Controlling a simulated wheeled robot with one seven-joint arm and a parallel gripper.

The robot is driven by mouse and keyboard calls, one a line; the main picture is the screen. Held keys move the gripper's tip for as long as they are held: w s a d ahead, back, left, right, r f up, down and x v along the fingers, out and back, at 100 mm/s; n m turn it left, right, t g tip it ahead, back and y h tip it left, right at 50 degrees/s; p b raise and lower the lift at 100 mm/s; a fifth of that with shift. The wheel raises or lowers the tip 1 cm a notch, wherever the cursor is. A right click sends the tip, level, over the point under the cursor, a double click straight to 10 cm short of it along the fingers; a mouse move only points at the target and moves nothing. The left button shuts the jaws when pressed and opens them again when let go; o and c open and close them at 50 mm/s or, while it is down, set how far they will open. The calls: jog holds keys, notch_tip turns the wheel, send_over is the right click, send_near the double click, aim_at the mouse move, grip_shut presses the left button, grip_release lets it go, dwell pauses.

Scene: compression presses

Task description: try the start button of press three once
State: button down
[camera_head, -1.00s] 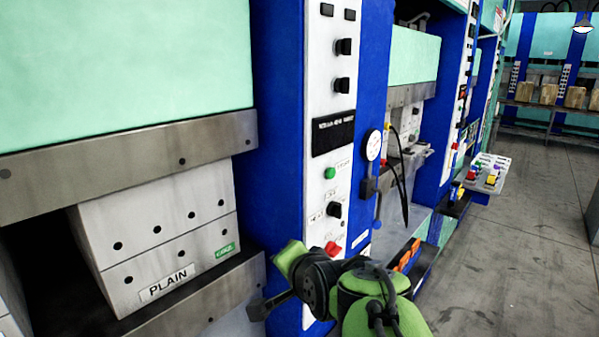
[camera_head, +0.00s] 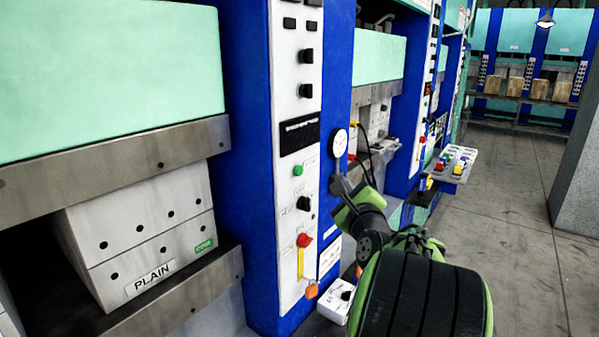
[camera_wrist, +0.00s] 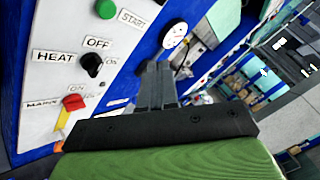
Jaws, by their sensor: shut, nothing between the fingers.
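The nearest press has a white control panel (camera_head: 297,150). Its green START button (camera_head: 298,170) is unobstructed; in the wrist view the button (camera_wrist: 105,8) is at the top edge, partly cut off. No press number is readable. My gripper (camera_wrist: 157,70) is shut and empty, its fingers together, to the right of and below the START button in the wrist picture. In the head view my gripper (camera_head: 340,186) is right of the panel, below the gauge. Its tips overlap dark parts there, and contact cannot be told.
Below START are a black HEAT knob (camera_wrist: 91,64) and a red MAINS switch (camera_wrist: 75,103). A round gauge (camera_head: 338,142) sits just right of the panel. A white box (camera_head: 338,299) stands low beside my arm. Open floor (camera_head: 500,230) lies to the right.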

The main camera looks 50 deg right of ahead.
aim_at(299, 171)
jog(key=w+p, duration=0.4)
jog(key=w, duration=0.4)
jog(key=shift+w+a, duration=0.35)
jog(key=shift+a, duration=0.1)
jog(key=shift+w, duration=0.1)
dwell(1.4)
jog(key=shift+w+p, duration=0.3)
jog(key=shift+w, duration=0.45)
dwell(0.5)
jog(key=shift+s, duration=0.1)
jog(key=shift+s+b, duration=0.4)
jog(key=shift+s, duration=0.4)
